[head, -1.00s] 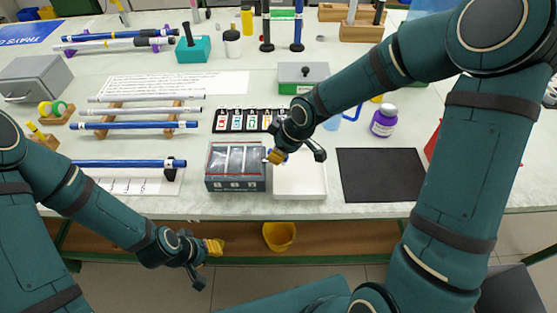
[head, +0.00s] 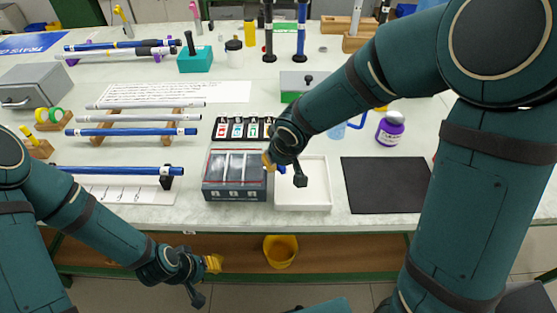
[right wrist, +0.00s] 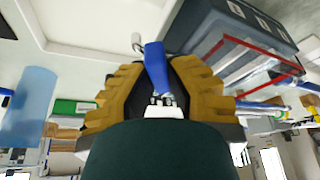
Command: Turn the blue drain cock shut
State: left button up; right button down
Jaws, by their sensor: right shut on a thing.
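The blue drain cock (right wrist: 155,66) shows in the right wrist view as a blue lever between the yellow fingers of my right gripper (right wrist: 156,85). The fingers are shut on it. In the head view my right gripper (head: 268,160) is at the right side of a dark grey box (head: 235,195) with clear panels on top, and largely hides the cock. The box also shows in the right wrist view (right wrist: 235,30). My left gripper (head: 213,264) hangs low in front of the table edge, away from the box; its finger opening is too small to judge.
A white tray (head: 302,204) stands just right of the box, under my right wrist. A black mat (head: 385,185) and a purple-labelled bottle (head: 390,128) are further right. Labelled black holders (head: 242,130) stand behind the box. A yellow bucket (head: 280,252) is below the table edge.

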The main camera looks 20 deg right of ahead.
jog(key=shift+s+f, duration=0.1)
dwell(0.3)
jog(key=c, duration=0.9)
grip_release()
jog(key=shift+c, duration=0.2)
jog(key=shift+a+r, duration=0.1)
jog(key=shift+r, duration=0.15)
jog(key=v, duration=0.7)
jog(key=shift+d+r, duration=0.25)
jog(key=shift+s, duration=0.15)
